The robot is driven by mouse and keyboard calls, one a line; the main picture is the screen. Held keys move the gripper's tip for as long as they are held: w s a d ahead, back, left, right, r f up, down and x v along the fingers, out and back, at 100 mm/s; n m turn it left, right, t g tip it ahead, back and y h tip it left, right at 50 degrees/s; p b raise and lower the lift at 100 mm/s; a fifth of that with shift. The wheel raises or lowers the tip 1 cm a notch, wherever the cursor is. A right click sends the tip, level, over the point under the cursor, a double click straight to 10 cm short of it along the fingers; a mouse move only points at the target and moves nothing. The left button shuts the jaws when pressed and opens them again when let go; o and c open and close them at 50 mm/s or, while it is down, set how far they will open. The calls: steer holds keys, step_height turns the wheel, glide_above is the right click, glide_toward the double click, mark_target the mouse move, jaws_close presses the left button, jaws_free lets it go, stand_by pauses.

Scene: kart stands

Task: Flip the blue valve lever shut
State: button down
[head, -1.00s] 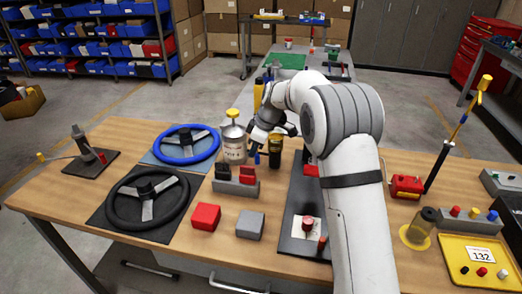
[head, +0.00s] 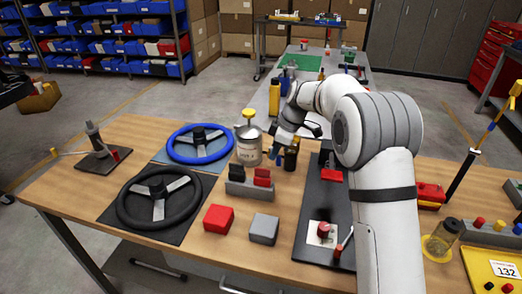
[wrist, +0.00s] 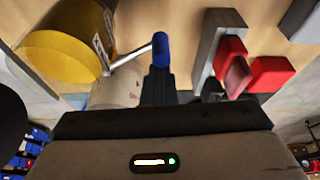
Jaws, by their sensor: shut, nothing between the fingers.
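The blue valve lever's grip (wrist: 160,48) shows at the top centre of the wrist view, on a thin silver rod running left past the edge of a pale round body. My gripper (wrist: 160,80) is shut and empty. Its dark fingertips lie right by the blue grip in the wrist view; I cannot tell whether they touch it. The lever's pivot is not clearly visible.
A grey block with dark and red switches (head: 250,188) stands in front of the can. Two steering wheels (head: 200,144) lie to the left. A red block (head: 218,219) and a grey block (head: 264,228) lie nearer. A black board (head: 310,225) lies to the right.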

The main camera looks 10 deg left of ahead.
steer(key=shift+d, duration=0.1)
steer(key=shift+r, duration=0.1)
steer(key=p+v, duration=0.5)
steer(key=v, duration=0.4)
steer(key=shift+r, duration=0.35)
steer(key=shift+w+d, duration=0.1)
steer(key=shift+w, duration=0.05)
